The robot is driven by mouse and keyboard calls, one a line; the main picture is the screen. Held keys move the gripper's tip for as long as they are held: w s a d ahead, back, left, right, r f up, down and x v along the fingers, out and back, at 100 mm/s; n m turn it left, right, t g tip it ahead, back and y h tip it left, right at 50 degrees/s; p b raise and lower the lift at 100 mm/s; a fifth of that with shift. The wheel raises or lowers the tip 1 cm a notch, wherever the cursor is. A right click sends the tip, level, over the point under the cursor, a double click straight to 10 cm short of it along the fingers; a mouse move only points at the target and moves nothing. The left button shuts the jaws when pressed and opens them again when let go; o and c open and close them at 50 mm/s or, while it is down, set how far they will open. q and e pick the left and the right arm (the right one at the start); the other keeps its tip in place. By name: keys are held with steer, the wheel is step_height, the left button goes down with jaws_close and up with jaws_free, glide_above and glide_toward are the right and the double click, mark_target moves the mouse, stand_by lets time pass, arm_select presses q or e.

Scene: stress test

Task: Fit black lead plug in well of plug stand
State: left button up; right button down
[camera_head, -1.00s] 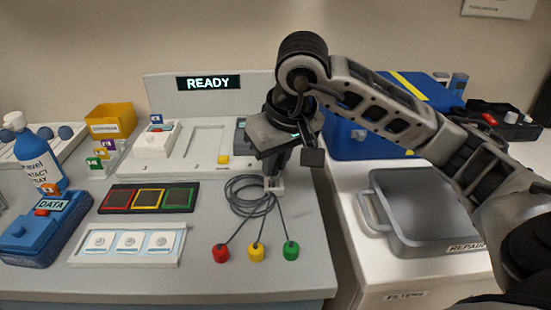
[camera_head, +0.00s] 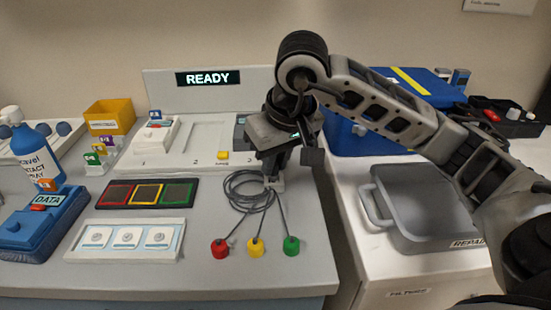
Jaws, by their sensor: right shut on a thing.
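My right gripper (camera_head: 273,170) points down over the back of the grey bench and is shut on a dark thing, which I take to be the black lead plug. The fingers hide most of it. Coiled dark cable (camera_head: 240,186) lies beside the block on the left. My left gripper is not in view.
Red (camera_head: 219,248), yellow (camera_head: 256,245) and green (camera_head: 291,245) plugs on leads lie in front. A tri-colour panel (camera_head: 148,194), white button plate (camera_head: 126,238) and blue DATA box (camera_head: 42,228) stand left. A grey REPAIR tray (camera_head: 377,205) is right.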

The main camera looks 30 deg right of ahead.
steer(key=shift+f+b, duration=0.6)
steer(key=shift+b, duration=0.05)
stand_by(1.2)
steer(key=c, duration=1.7)
jaws_free()
steer(key=shift+r, duration=0.1)
steer(key=shift+r+p, duration=1.35)
steer(key=shift+r, duration=0.55)
steer(key=o, duration=0.6)
